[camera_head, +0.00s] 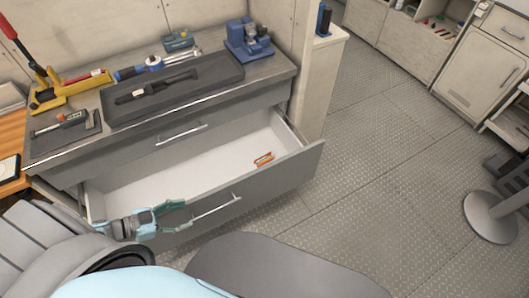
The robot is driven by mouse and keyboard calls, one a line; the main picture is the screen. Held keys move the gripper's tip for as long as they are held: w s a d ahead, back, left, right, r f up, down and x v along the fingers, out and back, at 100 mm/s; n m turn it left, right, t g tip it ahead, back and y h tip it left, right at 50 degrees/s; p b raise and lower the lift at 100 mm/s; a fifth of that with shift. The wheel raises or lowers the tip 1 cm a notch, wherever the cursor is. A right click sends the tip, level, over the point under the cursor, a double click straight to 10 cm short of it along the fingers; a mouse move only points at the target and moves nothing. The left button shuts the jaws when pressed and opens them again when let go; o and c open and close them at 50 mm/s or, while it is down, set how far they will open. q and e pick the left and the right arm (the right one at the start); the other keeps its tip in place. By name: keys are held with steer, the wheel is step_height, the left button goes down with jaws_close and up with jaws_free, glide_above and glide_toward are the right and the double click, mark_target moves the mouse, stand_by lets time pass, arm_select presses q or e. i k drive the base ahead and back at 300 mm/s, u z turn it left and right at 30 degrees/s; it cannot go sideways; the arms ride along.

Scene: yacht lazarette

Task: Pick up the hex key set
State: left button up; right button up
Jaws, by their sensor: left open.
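A small orange item with a pale part (263,159), which looks like the hex key set, lies in the open lower drawer (140,182), near its right end. It is too small to make out single keys. My left gripper (186,214) is open at the drawer's front, with its fingers by the left end of the drawer handle (216,207). I cannot tell whether they touch the handle. The gripper is well to the left of the orange item and apart from it. My right gripper is not in view.
The drawer's front panel (285,172) stands out into the room. The worktop above holds a dark tray (215,75) with a black tool, a blue vise (248,40) and a yellow-red tool (50,90).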

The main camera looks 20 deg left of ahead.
mark_target(266, 159)
steer(key=i, duration=1.25)
